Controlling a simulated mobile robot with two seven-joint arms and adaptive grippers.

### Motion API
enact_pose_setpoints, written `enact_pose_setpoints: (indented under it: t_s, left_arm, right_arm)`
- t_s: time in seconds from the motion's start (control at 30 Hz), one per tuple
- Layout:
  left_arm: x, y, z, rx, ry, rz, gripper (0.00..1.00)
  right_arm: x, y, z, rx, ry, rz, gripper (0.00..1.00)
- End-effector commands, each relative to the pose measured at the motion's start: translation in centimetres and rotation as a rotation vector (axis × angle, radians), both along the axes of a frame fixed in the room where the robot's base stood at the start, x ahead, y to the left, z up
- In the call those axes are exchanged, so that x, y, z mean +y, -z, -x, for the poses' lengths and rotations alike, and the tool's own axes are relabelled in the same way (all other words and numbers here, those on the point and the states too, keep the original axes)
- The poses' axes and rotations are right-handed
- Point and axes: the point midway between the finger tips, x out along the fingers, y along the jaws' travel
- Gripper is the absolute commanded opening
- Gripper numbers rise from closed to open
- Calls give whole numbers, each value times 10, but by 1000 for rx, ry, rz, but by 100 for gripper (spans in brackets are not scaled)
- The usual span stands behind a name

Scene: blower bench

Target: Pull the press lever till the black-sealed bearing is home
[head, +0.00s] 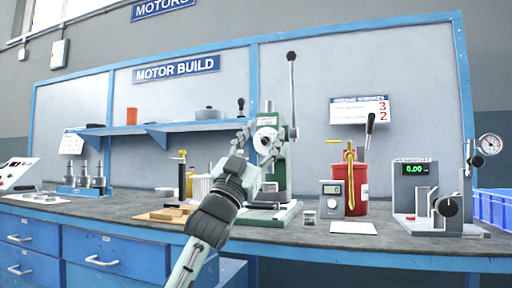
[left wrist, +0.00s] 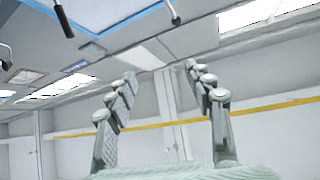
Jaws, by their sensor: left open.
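The green arbor press (head: 283,150) stands on the bench in the middle of the head view. Its press lever (head: 292,88) points almost straight up, with a black ball knob on top. A similar ball-ended rod (left wrist: 172,12) shows at the top of the left wrist view, apart from the fingers. My left gripper (head: 258,142) is raised in front of the press and covers part of it. In the left wrist view its fingers (left wrist: 162,92) are spread with nothing between them. I cannot make out the black-sealed bearing. My right gripper is not in view.
Right of the press are a small grey meter (head: 332,198), a red container (head: 350,184) with a yellow pump, and a grey gauge stand (head: 414,190). A wooden board (head: 163,214) lies to the left. A shelf (head: 165,128) hangs behind.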

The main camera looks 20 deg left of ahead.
Motion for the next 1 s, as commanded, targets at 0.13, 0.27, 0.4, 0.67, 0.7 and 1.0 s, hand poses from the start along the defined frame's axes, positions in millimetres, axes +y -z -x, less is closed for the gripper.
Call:
enact_pose_setpoints:
  t_s: [0.13,0.27,0.4,0.67,0.7,1.0]
  left_arm:
    - [5,20,17,2,-1,-1,52]
    - [8,28,25,1,0,0,52]
    - [9,31,28,1,-2,0,52]
    - [9,30,28,0,-1,0,52]
    - [9,30,28,0,-1,0,52]
    - [-21,62,50,-37,76,-14,52]
  right_arm:
    - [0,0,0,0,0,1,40]
    - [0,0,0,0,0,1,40]
    - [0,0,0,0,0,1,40]
    - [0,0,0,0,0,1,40]
    - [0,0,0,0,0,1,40]
    - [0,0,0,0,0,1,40]
